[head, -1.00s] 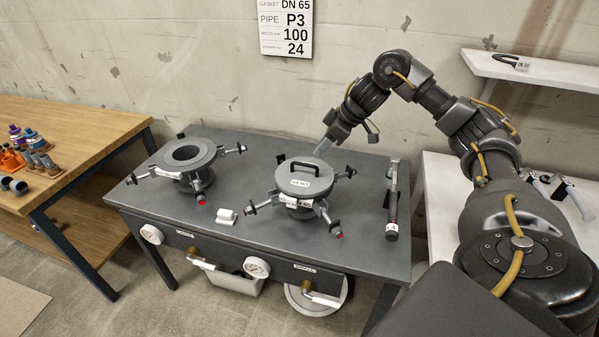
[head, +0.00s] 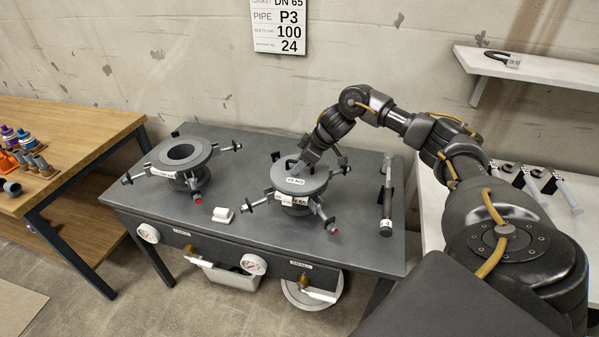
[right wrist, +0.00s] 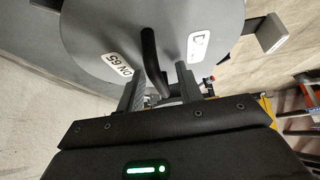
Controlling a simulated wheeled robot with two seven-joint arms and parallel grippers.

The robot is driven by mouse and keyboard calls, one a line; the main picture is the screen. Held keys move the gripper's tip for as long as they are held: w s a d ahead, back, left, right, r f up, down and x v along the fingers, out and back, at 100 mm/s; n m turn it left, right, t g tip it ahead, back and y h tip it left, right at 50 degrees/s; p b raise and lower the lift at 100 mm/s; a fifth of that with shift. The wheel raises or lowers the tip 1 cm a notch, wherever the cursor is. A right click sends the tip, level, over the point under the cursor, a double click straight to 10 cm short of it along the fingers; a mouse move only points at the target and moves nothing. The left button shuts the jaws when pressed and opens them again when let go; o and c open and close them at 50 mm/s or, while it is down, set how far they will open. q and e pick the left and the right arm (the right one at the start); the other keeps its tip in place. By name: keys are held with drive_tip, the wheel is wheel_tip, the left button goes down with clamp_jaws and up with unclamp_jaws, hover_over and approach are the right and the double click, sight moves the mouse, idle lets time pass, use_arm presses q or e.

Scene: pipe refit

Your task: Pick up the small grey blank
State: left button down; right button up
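The small grey blank (head: 290,186) is a round disc with a black bar handle and a white label. It lies on top of the right flanged pipe stub on the grey bench. In the right wrist view the blank (right wrist: 100,42) fills the upper middle, labelled DN 65, with its handle (right wrist: 151,60) standing out towards me. My right gripper (head: 303,168) is down at the handle in the head view. In the right wrist view its two fingers (right wrist: 160,90) are apart, one on each side of the handle, with gaps visible. My left gripper is not in view.
The left flanged stub (head: 183,156) stands open on the grey bench (head: 240,160). A small white block (head: 222,215) lies between the stubs. A dark tool (head: 386,200) lies at the bench's right. A shelf (head: 540,70) and white side table (head: 440,215) are at right.

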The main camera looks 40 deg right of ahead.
drive_tip(key=shift+c, duration=0.5)
clamp_jaws()
drive_tip(key=shift+r, duration=0.15)
